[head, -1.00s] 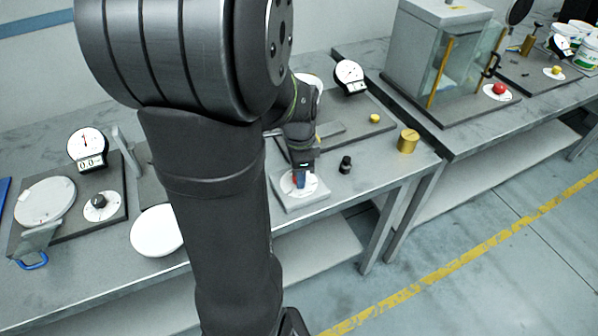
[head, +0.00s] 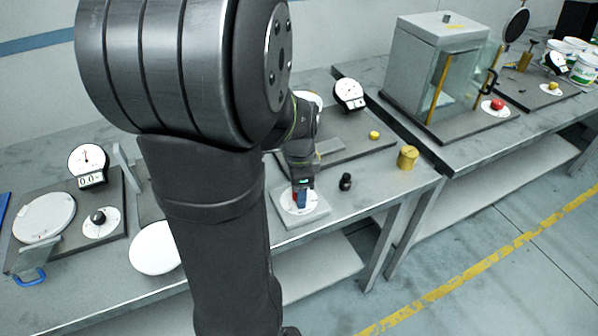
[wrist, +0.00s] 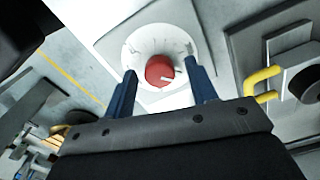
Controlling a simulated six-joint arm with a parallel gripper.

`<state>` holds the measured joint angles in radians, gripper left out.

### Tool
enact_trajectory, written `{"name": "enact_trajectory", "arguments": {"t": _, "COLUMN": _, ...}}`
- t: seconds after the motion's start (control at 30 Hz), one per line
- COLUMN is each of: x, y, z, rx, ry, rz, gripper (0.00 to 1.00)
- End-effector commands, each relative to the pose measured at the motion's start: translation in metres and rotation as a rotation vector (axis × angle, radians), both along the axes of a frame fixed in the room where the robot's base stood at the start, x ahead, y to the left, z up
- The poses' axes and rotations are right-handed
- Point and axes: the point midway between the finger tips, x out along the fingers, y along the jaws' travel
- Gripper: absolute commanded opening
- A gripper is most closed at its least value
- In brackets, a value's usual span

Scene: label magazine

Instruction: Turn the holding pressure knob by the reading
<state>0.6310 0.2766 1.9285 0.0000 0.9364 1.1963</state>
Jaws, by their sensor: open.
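The red knob (wrist: 160,70) has a pale pointer mark and sits at the centre of a white round dial with tick marks (wrist: 152,42). The dial is on a light grey square plate (wrist: 105,46). In the wrist view my gripper (wrist: 161,80) is open, with one blue finger on each side of the knob and visible gaps between. In the head view my gripper (head: 301,204) is over the same plate (head: 290,221) and its fingers hide most of the knob. A round gauge (head: 349,93) stands behind; its reading is too small to tell.
A black knob (head: 345,182) and a brass cylinder (head: 407,158) stand right of the plate. A gauge (head: 87,160) showing 0.0, a white bowl (head: 155,248) and a round pan (head: 44,217) are at left. A glass-sided cabinet (head: 440,65) stands farther right.

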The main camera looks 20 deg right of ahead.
Motion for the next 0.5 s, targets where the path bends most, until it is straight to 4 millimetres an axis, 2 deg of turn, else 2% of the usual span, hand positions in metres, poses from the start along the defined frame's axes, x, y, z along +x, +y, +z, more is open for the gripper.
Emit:
{"name": "enact_trajectory", "arguments": {"t": 0.17, "x": 0.001, "y": 0.0, "z": 0.029, "rx": -0.003, "ry": -0.005, "rz": 0.0, "gripper": 0.52}}
{"name": "enact_trajectory", "arguments": {"t": 0.5, "x": 0.001, "y": 0.0, "z": 0.112, "rx": -0.003, "ry": -0.005, "rz": 0.0, "gripper": 0.52}}
